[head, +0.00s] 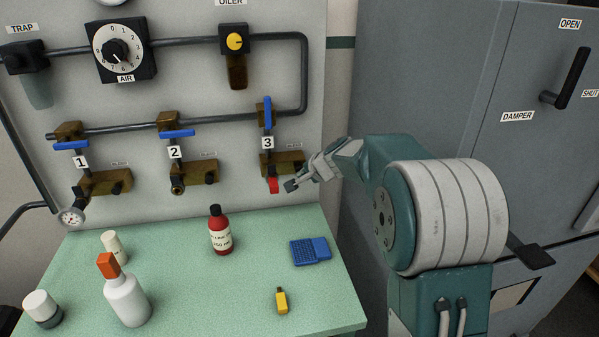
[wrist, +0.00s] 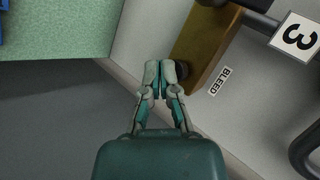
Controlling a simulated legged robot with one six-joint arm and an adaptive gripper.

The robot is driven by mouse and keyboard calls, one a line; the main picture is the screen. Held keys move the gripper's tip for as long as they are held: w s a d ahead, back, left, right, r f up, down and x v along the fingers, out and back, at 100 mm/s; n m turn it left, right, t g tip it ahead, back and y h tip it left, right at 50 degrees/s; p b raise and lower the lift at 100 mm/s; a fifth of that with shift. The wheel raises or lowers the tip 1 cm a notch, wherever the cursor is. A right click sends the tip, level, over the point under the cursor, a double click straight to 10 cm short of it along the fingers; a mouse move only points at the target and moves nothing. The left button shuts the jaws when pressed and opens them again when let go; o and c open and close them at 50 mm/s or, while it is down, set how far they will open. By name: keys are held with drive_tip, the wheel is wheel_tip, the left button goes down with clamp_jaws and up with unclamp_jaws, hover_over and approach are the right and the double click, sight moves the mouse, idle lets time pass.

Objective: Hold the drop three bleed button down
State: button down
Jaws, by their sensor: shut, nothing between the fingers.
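The drop three brass block (head: 283,162) sits on the panel below the "3" label (head: 267,143); it also shows in the wrist view (wrist: 207,45). The bleed button (wrist: 183,69) is a dark round knob near the block's end, beside the "BLEED" label (wrist: 219,80). My gripper (wrist: 160,72) is shut and empty, its fingertips right at the button and covering part of it. I cannot tell whether they touch it or whether it is pressed in. In the head view my gripper (head: 293,184) is at the block's lower right.
A red part (head: 273,185) hangs under the block, close to my gripper. Drop three's blue handle (head: 267,112) stands upright; drops one and two have theirs crosswise. The green bench (head: 190,280) below holds bottles, a blue case (head: 310,251) and a yellow item (head: 281,301). A grey cabinet (head: 420,80) stands right.

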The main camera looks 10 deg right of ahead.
drive_tip(key=shift+w, duration=0.5)
idle(0.5)
drive_tip(key=shift+s, duration=0.15)
idle(3.0)
drive_tip(key=shift+s, duration=0.8)
drive_tip(key=s, duration=0.5)
